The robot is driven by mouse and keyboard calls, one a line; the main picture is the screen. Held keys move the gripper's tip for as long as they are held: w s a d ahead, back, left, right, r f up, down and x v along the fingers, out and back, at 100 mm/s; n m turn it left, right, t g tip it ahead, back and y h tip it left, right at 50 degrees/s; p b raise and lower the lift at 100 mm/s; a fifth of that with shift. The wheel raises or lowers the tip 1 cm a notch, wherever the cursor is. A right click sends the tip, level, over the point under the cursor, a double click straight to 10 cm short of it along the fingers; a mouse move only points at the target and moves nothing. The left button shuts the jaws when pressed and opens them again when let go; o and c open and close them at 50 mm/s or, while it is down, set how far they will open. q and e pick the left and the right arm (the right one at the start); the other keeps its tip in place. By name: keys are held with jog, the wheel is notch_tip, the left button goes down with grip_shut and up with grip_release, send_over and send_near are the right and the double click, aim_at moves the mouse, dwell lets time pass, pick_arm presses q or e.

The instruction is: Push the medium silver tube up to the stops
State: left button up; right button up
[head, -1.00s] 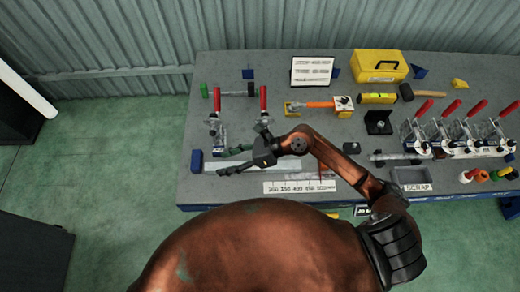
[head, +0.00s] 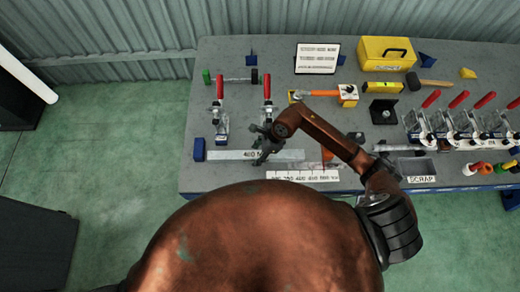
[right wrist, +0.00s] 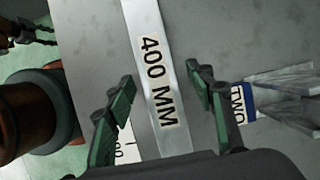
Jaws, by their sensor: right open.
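The silver tube (head: 225,155) labelled 400 MM lies flat along the front left of the table. It also shows in the right wrist view (right wrist: 152,72), running between my fingers. My right gripper (head: 262,148) is over the tube's right part in the head view. In the right wrist view my right gripper (right wrist: 160,95) is open, with one finger on each side of the tube; I cannot tell whether they touch it. A blue block (head: 199,150) stands at the tube's left end; any small gap is unclear. My left gripper is not in view.
Two red-handled clamps (head: 220,90) stand behind the tube. A white ruler strip (head: 300,176) lies in front. A scrap tray (head: 415,166), a row of clamps (head: 460,125) and a yellow toolbox (head: 385,52) are to the right.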

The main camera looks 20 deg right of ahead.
jog(key=shift+a+f, duration=0.15)
jog(key=shift+f, duration=0.2)
jog(key=shift+c, duration=0.3)
grip_shut()
dwell(0.5)
jog(key=shift+w+a+b, duration=0.15)
jog(key=shift+w+a, duration=0.05)
jog(key=shift+a, duration=0.35)
jog(key=shift+w+a+b, duration=0.15)
jog(key=shift+a, duration=0.35)
dwell(0.7)
jog(key=shift+w+r, duration=0.1)
jog(key=shift+c, duration=0.7)
grip_release()
jog(key=shift+w+a, duration=0.1)
jog(key=shift+o, duration=1)
